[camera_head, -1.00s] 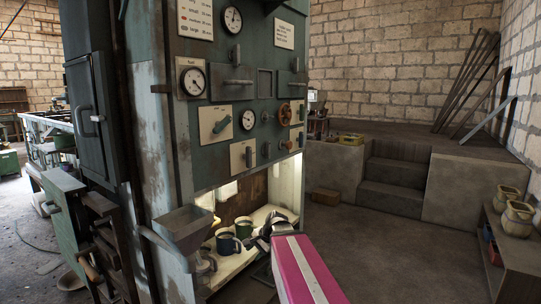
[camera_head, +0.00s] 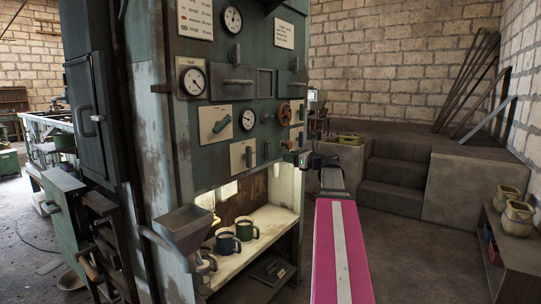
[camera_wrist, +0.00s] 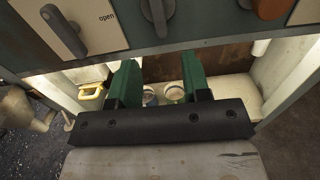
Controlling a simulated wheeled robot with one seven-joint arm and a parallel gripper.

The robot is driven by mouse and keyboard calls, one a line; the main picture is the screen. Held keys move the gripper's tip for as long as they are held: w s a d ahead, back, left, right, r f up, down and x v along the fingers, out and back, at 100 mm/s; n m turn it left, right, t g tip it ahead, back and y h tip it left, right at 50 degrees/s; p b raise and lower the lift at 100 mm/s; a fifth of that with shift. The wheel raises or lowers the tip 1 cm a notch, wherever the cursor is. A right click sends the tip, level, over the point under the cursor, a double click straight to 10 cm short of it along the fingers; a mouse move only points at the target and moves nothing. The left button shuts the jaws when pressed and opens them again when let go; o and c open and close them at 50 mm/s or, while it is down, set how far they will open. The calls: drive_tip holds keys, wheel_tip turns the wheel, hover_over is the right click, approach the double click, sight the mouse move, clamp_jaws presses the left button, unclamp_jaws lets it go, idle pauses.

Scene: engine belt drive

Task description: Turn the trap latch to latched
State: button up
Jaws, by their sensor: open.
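The dark green panel (camera_head: 215,165) carries several levers; no latch label is readable, so I cannot tell which one is the trap latch. A grey lever on a pale plate (camera_head: 234,165) sits at the panel's lower middle. In the wrist view a grey lever (camera_wrist: 62,30) stands beside the word "open", with another dark lever (camera_wrist: 157,14) to its right. My gripper (camera_head: 292,157) is at the panel's lower right corner. In the wrist view its green fingers (camera_wrist: 160,78) are apart with nothing held between them, below the levers.
Below the panel a lit shelf (camera_head: 262,222) holds several mugs, including a green mug (camera_head: 246,230). A grey hopper (camera_head: 183,228) juts out at left. A red-brown handwheel (camera_head: 284,117) is above my gripper. Open floor lies right, before the concrete steps (camera_head: 390,185).

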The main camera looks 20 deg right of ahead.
sight(267, 150)
drive_tip(key=x, duration=1)
drive_tip(key=shift+w+a, duration=0.2)
clamp_jaws()
